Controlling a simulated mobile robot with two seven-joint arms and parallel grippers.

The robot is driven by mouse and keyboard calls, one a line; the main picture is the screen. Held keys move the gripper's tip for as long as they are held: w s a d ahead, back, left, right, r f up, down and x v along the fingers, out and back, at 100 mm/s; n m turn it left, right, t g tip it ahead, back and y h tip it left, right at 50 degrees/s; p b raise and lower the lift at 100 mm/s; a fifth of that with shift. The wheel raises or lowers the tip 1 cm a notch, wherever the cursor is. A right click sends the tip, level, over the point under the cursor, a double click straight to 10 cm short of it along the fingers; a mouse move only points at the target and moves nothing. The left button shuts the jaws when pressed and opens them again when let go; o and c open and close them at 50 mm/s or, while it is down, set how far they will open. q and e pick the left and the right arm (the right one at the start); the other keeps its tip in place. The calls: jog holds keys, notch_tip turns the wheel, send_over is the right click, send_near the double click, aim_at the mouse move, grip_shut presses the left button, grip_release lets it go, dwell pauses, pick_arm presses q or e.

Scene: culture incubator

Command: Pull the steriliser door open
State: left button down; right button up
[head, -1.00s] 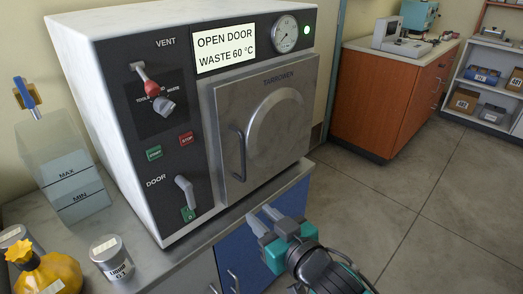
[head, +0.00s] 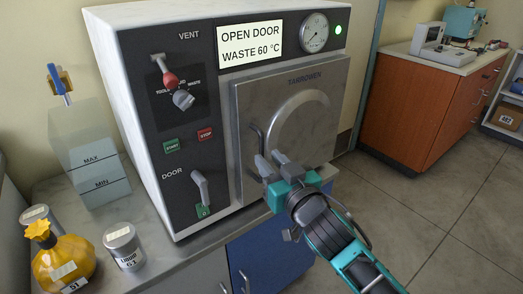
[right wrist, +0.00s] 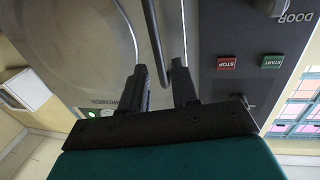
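The steriliser door (head: 305,95) is a square grey metal panel with a round boss, and it looks closed. Its dark vertical bar handle (head: 256,138) is on the door's left side. My right gripper (head: 268,160) is at the lower part of the handle, its fingertips pointing at the door. In the right wrist view the fingers (right wrist: 161,78) are apart, and the handle bar (right wrist: 153,35) runs down into the gap between them. I cannot tell whether either finger touches it. My left gripper is not in view.
The steriliser's front has a display (head: 250,44), a gauge (head: 315,32) and a door lever (head: 200,188). It stands on a counter (head: 150,258) with a water tank (head: 90,155), a yellow flask (head: 65,265) and tins. Open floor (head: 425,200) lies to the right.

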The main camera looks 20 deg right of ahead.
aim_at(262, 153)
jog(key=shift+w+a, duration=0.2)
jog(key=shift+w, duration=1)
jog(key=shift+w+a, duration=0.15)
jog(key=shift+w, duration=1.05)
jog(key=shift+c, duration=0.3)
grip_shut()
